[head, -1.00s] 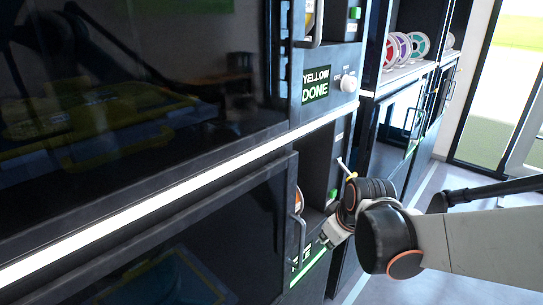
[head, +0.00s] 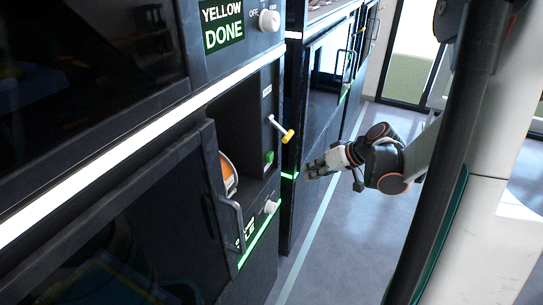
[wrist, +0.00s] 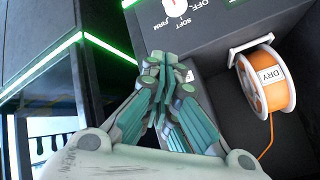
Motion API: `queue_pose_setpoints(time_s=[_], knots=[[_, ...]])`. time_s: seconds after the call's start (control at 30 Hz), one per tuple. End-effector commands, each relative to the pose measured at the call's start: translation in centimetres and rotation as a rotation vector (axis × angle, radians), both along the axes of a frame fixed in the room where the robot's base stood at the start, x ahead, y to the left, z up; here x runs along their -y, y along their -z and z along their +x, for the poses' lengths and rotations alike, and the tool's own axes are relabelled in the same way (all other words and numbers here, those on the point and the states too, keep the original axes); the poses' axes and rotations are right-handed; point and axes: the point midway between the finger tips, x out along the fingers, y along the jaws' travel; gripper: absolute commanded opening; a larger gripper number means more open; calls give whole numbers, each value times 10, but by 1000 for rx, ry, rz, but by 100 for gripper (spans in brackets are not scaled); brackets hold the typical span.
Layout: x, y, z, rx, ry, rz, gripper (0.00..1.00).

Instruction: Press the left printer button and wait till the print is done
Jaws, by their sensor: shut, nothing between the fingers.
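A black printer cabinet fills the left side of the head view. Its upper unit has a display (head: 222,25) reading "YELLOW DONE" and a white knob (head: 269,20). The lower unit has a green button (head: 269,157) in a side recess, with a yellow-tipped lever (head: 287,135) above it. Its lower display (head: 241,237) is partly hidden by the door handle, so its text is unclear. My gripper (head: 308,171) is shut and empty, apart from the button and to its right. In the wrist view its fingers (wrist: 160,75) are together, below a white knob (wrist: 176,7).
An orange spool (wrist: 266,80) labelled "DRY" hangs in the recess; its edge also shows in the head view (head: 229,174). The door handle (head: 233,228) sticks out. More black cabinets (head: 322,75) stand behind. Open floor (head: 345,235) lies to the right.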

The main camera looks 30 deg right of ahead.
Motion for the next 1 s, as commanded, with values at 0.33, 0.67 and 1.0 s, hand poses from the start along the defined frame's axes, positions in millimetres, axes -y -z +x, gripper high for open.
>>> queue_pose_setpoints(time_s=[0.33,0.67,1.0], knots=[[-4,0,4,-1,-2,-1,0],[-27,0,34,-1,-5,-2,0],[-50,0,63,-2,-3,-2,0]])
